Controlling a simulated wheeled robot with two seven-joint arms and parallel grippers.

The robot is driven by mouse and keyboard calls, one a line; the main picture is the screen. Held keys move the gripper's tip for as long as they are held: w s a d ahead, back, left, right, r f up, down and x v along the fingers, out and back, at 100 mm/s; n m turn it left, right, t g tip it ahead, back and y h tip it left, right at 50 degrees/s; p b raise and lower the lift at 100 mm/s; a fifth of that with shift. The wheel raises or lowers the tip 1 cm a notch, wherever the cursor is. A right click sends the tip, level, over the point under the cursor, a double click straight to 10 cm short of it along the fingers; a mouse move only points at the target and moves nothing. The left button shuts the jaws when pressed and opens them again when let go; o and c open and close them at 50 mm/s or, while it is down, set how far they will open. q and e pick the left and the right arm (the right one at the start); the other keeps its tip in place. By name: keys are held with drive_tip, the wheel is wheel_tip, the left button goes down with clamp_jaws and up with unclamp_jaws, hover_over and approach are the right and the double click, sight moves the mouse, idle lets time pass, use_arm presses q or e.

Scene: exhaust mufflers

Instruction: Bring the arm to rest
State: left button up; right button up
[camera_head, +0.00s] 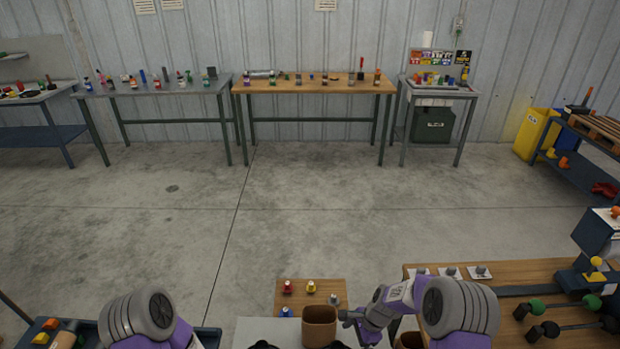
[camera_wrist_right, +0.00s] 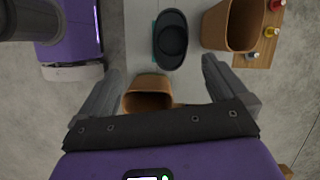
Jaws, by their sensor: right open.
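My right gripper (camera_head: 346,317) is at the bottom middle of the head view, just right of a brown open-topped bin (camera_head: 319,325). In the right wrist view its two fingers (camera_wrist_right: 161,67) are spread apart with nothing held between them. Beyond the fingers lie a dark oval object (camera_wrist_right: 170,40) on a grey surface and a brown bin (camera_wrist_right: 148,83), partly hidden by the gripper body. The larger bin also shows at the upper right of that view (camera_wrist_right: 213,25). My left arm enters the head view at the bottom left; its gripper is out of frame.
A small wooden board (camera_head: 310,287) carries red, yellow, blue and grey pieces. Several workbenches (camera_head: 312,87) line the back wall. The concrete floor between is clear.

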drive_tip(key=s+a+f+n, duration=0.1)
drive_tip(key=s+f+n, duration=0.2)
drive_tip(key=s+n, duration=0.55)
drive_tip(key=s+a+f+n, duration=0.2)
drive_tip(key=s+f+n, duration=0.15)
drive_tip(key=s, duration=0.95)
wheel_tip(320, 180, down, 10)
drive_tip(key=n+b, duration=0.1)
drive_tip(key=b, duration=0.9)
drive_tip(key=shift+s+r+t, duration=0.15)
drive_tip(key=shift+t, duration=0.15)
